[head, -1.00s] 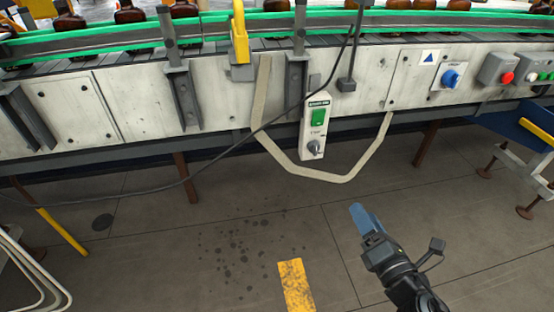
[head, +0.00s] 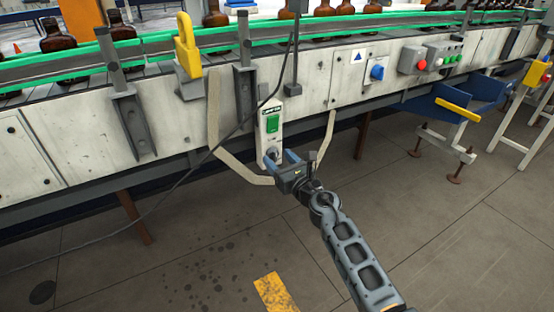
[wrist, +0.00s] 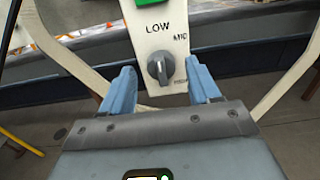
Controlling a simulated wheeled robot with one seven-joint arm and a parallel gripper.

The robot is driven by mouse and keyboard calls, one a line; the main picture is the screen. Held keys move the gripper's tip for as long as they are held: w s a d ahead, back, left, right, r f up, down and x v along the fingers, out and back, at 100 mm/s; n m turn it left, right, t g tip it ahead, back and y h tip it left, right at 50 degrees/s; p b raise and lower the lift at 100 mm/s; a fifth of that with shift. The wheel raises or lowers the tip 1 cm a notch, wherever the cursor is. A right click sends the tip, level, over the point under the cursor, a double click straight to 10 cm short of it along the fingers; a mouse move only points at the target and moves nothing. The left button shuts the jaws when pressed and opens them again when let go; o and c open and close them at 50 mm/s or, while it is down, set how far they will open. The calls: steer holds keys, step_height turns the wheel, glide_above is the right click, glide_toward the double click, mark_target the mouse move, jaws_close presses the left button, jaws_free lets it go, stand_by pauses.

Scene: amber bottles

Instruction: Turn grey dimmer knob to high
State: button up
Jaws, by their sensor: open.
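The grey dimmer knob (wrist: 160,68) sits on the lower part of a white control box (head: 262,134) hung on the conveyor's side. In the wrist view "LOW" is printed above the knob and "MID" to its upper right; a smaller label at its lower right is hard to read. The knob's grip ridge stands near upright, slightly tilted; which end points is unclear. My gripper (head: 279,160) is open, its blue fingers to the left and right of the knob in the wrist view, with gaps on both sides. In the head view the gripper partly hides the knob (head: 271,153).
A green switch (head: 272,125) is above the knob. A pale cable loop (head: 228,155) hangs around the box and a dark cable (head: 190,172) crosses left of it. A blue knob (head: 377,72) and red button (head: 418,65) are farther right. The floor below is open.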

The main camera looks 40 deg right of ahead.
steer(key=shift+w+d, duration=0.15)
steer(key=shift+w, duration=0.4)
steer(key=c, duration=1)
